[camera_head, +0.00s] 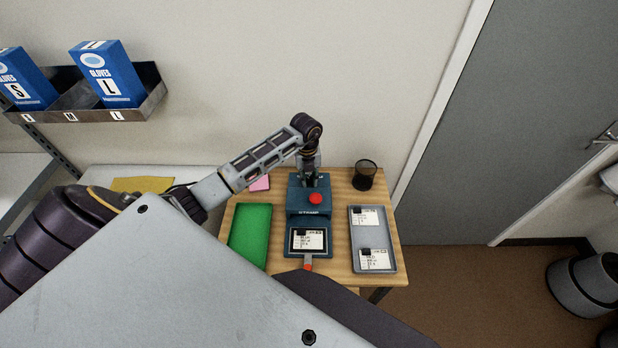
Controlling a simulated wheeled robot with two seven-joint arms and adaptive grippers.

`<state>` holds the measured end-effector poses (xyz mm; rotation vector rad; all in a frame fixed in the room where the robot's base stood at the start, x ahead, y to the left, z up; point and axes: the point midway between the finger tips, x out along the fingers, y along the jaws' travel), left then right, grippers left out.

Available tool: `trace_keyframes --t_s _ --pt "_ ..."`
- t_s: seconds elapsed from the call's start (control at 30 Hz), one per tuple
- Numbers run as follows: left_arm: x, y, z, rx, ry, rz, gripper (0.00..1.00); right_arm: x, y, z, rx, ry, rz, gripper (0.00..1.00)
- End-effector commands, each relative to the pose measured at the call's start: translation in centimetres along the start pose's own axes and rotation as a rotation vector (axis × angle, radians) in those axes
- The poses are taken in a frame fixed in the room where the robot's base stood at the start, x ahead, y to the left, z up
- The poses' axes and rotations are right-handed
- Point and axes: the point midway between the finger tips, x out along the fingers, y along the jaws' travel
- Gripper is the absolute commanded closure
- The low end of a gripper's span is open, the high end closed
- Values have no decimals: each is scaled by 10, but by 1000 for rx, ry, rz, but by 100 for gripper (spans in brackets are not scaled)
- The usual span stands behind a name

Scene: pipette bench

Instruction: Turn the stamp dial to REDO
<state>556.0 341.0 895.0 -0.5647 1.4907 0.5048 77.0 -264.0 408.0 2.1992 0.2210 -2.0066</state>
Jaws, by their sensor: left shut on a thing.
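The teal stamp machine (295,203) stands on the small wooden table, with a red button (316,198) on top and a card (307,240) in its front bed. My left gripper (309,181) points down at the top rear of the machine, behind the red button. It is shut on the stamp dial there, which its fingers hide. The dial's setting and lettering cannot be read. My right gripper is not in view.
A green tray (249,235) lies left of the machine. A grey tray (354,239) with two cards lies right of it. A black mesh cup (365,175) stands at the back right. A pink pad (260,184) lies behind the green tray.

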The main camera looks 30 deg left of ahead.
Motion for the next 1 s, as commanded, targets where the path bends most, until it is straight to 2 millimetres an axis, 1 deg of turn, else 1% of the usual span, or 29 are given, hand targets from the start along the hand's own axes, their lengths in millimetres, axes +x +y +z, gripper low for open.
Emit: trace_keyframes --t_s 0.6,0.97,1.0 --pt "0 0 2 334 9 -1 100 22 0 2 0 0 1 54" --pt "-1 0 2 357 10 -1 100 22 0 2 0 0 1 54" --pt "-1 0 2 357 10 -1 77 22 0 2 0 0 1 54"
